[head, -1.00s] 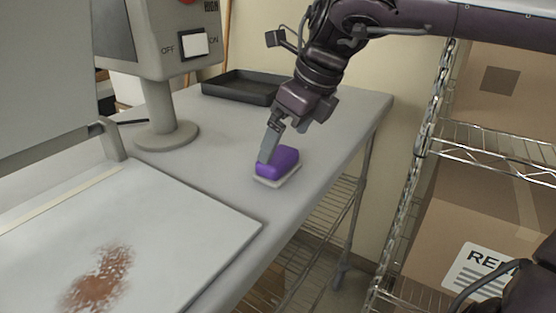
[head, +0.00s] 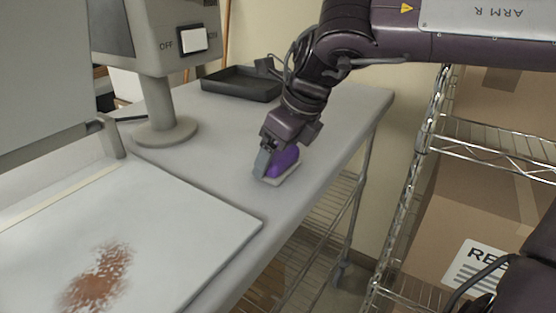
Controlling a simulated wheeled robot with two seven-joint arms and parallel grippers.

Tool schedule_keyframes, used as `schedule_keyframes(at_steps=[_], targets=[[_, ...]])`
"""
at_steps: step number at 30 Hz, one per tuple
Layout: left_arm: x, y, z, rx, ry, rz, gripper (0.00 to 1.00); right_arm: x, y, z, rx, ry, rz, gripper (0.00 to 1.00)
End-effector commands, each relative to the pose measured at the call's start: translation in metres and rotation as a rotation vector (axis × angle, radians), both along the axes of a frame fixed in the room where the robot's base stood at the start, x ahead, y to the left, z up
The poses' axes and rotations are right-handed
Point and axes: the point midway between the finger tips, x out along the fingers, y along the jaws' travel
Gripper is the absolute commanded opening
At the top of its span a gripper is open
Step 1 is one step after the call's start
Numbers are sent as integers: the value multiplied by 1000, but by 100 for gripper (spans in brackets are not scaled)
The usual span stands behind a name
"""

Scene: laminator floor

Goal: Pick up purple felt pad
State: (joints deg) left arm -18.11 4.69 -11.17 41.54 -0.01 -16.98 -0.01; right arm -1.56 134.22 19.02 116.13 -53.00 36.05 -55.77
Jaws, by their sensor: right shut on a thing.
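The purple felt pad (head: 284,162) has a purple top and a pale underside. It sits on the grey table (head: 215,178) near its right edge. My right gripper (head: 273,164) comes down from above and is shut on the pad. One finger shows on the pad's left side; the other finger is hidden. The pad's underside appears to be at the tabletop, and I cannot tell whether it is lifted. My left gripper is not in view.
A black tray (head: 240,83) lies at the back of the table. A grey machine with a switch (head: 192,39) stands at the left on a round foot. A white board (head: 170,215) with a reddish-brown stain is in front. A wire shelf (head: 490,143) with boxes stands at right.

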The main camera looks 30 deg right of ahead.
Motion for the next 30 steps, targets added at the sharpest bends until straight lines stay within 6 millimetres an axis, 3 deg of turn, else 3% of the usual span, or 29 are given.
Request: schedule_keyframes(at_steps=[8, 14, 20, 25, 30], targets=[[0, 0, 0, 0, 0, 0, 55, 0, 0, 3, 0, -1, 0, 57], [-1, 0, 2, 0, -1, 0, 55, 1, 0, 22, -2, -3, 0, 57], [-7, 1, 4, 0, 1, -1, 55, 1, 0, 69, -4, -7, -4, 57], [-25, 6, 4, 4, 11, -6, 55, 1, 0, 121, -4, -6, -3, 57], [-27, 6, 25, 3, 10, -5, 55, 1, 0, 168, 1, -2, -1, 57]])
